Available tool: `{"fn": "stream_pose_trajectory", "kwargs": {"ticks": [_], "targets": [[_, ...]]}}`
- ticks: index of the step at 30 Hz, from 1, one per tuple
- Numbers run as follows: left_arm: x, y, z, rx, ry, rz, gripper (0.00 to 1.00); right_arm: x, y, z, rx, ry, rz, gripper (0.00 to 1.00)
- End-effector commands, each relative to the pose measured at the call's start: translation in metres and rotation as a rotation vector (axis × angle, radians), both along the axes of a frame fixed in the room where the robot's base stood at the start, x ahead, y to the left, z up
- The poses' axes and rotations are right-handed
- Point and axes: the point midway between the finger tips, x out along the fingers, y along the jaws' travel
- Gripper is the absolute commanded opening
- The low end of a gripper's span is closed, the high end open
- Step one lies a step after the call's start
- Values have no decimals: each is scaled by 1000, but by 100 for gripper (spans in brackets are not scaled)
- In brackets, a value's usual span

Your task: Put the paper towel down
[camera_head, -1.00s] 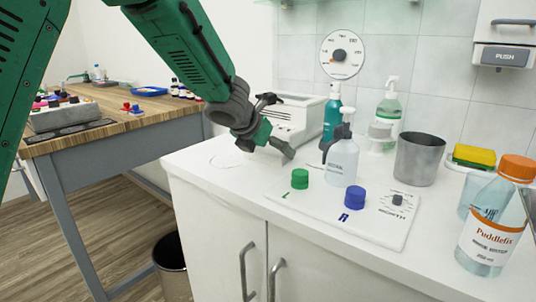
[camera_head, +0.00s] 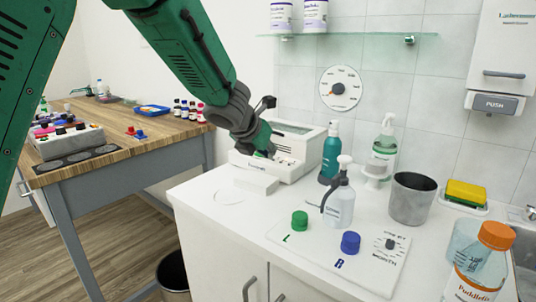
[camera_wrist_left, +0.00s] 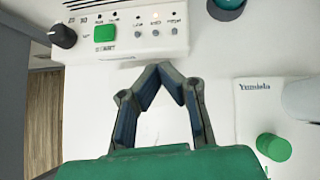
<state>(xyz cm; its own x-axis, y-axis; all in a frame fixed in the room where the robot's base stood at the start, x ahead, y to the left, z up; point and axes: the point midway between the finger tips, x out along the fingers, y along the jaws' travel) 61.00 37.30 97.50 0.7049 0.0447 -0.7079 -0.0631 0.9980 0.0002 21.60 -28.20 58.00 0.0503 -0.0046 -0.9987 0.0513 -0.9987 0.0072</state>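A white flat slab (camera_head: 256,181) lies on the white counter in front of a white machine, below my left gripper; I cannot tell whether it is the paper towel. No other paper towel can be made out. My left gripper (camera_head: 268,155) is at the machine's front. In the left wrist view its fingertips (camera_wrist_left: 163,67) lean in and meet, just short of the machine's button panel (camera_wrist_left: 128,32), with nothing visible between them. My right gripper is not in view.
A faint circle (camera_head: 228,197) marks bare counter left of the slab.

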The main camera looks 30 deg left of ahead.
Motion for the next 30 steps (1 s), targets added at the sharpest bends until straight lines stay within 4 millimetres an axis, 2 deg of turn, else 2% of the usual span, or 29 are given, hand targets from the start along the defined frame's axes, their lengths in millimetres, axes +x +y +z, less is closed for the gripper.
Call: {"fn": "stream_pose_trajectory", "kwargs": {"ticks": [3, 13, 14, 18, 20, 21, 30], "targets": [[0, 0, 9, 1, 0, -1, 0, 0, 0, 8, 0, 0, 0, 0], [0, 0, 9, 1, 0, -1, 0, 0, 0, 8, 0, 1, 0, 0], [0, 0, 9, 1, 0, -1, 5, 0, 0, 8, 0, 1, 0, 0], [0, 0, 9, 1, 0, -1, 55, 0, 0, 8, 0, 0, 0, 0], [0, 0, 9, 1, 0, -1, 76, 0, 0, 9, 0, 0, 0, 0], [0, 0, 9, 1, 0, -1, 80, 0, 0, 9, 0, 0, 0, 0], [-2, 0, 12, 0, -1, 0, 80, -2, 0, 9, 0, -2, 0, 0]]}}
